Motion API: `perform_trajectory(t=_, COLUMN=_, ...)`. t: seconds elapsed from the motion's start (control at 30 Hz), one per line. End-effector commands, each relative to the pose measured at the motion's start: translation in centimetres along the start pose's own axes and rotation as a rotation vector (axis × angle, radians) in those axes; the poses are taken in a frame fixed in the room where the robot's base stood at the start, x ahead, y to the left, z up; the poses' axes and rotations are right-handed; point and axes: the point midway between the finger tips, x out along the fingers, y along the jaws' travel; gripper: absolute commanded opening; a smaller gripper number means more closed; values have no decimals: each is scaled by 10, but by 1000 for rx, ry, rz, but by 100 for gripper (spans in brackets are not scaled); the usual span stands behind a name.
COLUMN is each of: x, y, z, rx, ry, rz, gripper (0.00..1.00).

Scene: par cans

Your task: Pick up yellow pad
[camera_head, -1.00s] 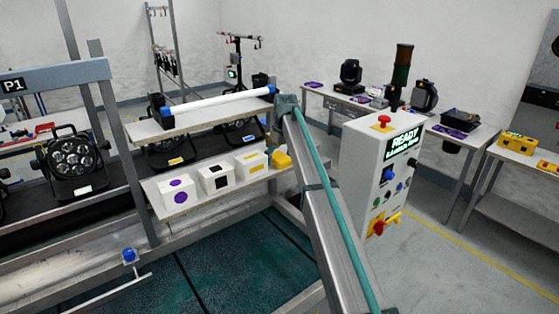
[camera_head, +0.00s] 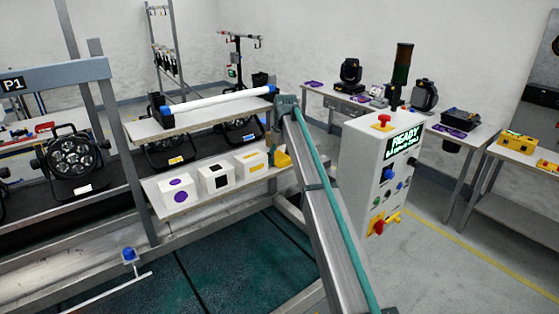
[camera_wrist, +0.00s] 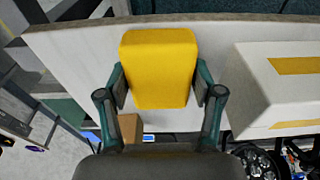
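The yellow pad (camera_head: 282,158) is at the right end of the low white shelf, beside the white box with yellow marks (camera_head: 252,161). In the wrist view, the yellow pad (camera_wrist: 159,62) fills the space between the two fingers of my gripper (camera_wrist: 160,84). The fingers press against its left and right sides, so my gripper looks shut on it. The pad's underside is hidden, and I cannot tell whether it touches the shelf. My gripper is small and partly hidden in the head view.
The white shelf (camera_wrist: 75,50) also carries a box with black marks (camera_head: 216,180) and one with purple marks (camera_head: 178,192). The yellow-marked box (camera_wrist: 282,85) stands close to the right finger. A white tube (camera_head: 218,101) lies on the shelf above. A control cabinet (camera_head: 352,165) stands right.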

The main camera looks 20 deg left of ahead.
Motion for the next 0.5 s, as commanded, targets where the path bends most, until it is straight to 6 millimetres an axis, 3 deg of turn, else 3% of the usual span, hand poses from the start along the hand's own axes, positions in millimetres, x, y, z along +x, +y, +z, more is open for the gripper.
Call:
perform_trajectory(t=0.03, x=0, y=0, z=0, rx=0, ry=0, rz=0, gripper=52)
perform_trajectory(t=0.13, x=0, y=0, z=0, rx=0, ry=0, rz=0, gripper=38)
perform_trajectory(t=0.5, x=-3, y=0, z=-1, rx=0, ry=0, rz=0, gripper=38)
